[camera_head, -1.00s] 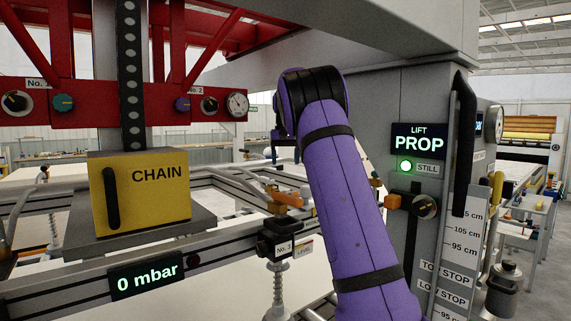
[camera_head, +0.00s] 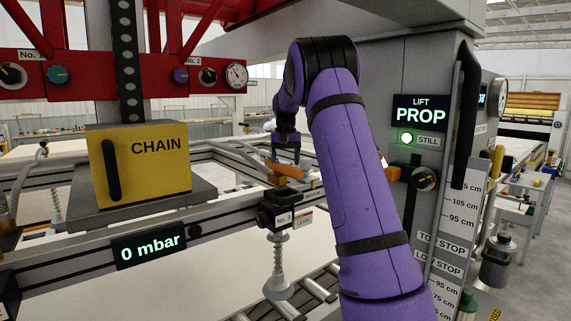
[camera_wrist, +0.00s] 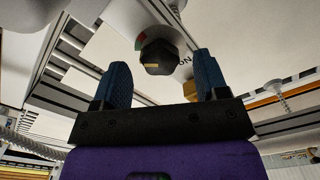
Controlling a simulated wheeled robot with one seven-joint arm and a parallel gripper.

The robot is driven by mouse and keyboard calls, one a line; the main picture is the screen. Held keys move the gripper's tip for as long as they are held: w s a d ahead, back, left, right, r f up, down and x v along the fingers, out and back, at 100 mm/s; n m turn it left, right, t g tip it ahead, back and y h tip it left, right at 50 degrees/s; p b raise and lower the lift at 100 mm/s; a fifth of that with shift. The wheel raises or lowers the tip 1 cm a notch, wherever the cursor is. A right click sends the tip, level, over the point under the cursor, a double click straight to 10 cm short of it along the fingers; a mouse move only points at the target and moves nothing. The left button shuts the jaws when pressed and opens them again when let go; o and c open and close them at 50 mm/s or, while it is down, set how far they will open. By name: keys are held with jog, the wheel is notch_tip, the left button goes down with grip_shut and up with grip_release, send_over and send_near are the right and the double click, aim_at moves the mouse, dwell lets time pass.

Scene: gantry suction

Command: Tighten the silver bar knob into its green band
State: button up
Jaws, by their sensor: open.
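My gripper (camera_head: 286,157) hangs fingers-down beside the No. 3 unit (camera_head: 281,211), close to an orange piece (camera_head: 284,171). In the wrist view my gripper (camera_wrist: 161,62) is open, with two blue fingers apart and nothing visibly held. Beyond the fingertips is a dark knob-like part (camera_wrist: 160,60) with a yellow mark. Red and green patches show behind it. I cannot tell whether this is the silver bar knob. Black dials with pale pointers sit on the red beam (camera_head: 207,77) and the lift column (camera_head: 426,179). No green band is clear in the head view.
The yellow CHAIN box (camera_head: 150,185) stands left on the frame, above a display (camera_head: 149,250) reading 0 mbar. Frame rails surround my gripper.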

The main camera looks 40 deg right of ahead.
jog(key=shift+f, duration=0.6)
jog(key=c, duration=0.9)
jog(key=shift+m, duration=1.1)
jog(key=o, duration=0.9)
notch_tip(320, 180, up, 11)
